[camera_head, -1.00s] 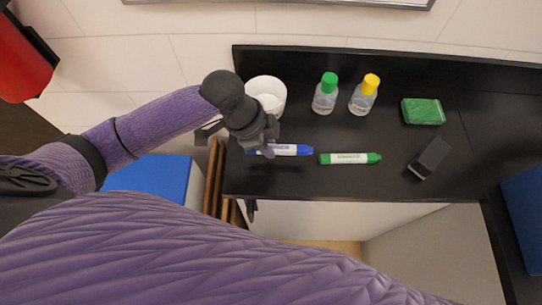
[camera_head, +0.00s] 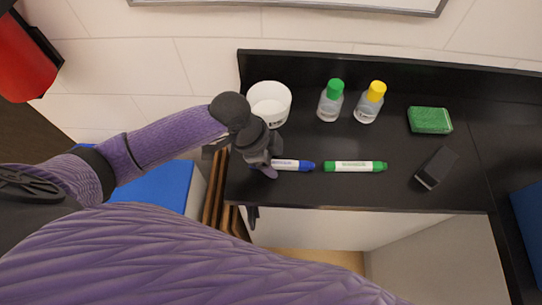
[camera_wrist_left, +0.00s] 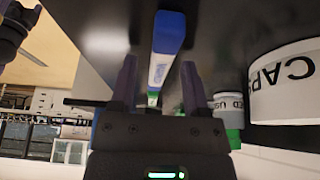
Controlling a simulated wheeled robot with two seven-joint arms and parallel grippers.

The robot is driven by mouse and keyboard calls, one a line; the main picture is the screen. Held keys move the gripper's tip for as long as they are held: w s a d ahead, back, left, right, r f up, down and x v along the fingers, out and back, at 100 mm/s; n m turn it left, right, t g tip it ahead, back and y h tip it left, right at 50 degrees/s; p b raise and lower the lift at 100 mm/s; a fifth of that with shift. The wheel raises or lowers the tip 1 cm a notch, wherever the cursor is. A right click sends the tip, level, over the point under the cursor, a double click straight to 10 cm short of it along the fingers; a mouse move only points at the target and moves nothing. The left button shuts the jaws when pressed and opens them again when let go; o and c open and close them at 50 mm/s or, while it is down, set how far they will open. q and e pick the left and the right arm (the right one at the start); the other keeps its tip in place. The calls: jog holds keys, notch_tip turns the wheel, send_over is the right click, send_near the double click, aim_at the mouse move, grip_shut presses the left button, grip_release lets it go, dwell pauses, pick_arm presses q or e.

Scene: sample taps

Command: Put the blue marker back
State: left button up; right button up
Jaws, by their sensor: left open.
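The blue marker (camera_head: 295,165) lies on the black counter, white label showing and blue cap end pointing right. Its left part is hidden under my left gripper (camera_head: 266,168). In the left wrist view the marker (camera_wrist_left: 168,45) extends forward between the two spread fingers of my left gripper (camera_wrist_left: 159,85); I see no clear contact. The green marker (camera_head: 356,167) lies in line with it, to the right. A white cup (camera_head: 270,103) stands behind my gripper and shows at the right in the wrist view (camera_wrist_left: 285,85).
A green-capped bottle (camera_head: 331,103) and a yellow-capped bottle (camera_head: 369,104) stand at the back. A green sponge (camera_head: 430,121) and a black eraser (camera_head: 436,168) lie to the right. The counter's front edge (camera_head: 350,207) is close to the markers.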

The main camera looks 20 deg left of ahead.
pick_arm(q)
jog(key=p+v, duration=0.3)
jog(key=v, duration=0.9)
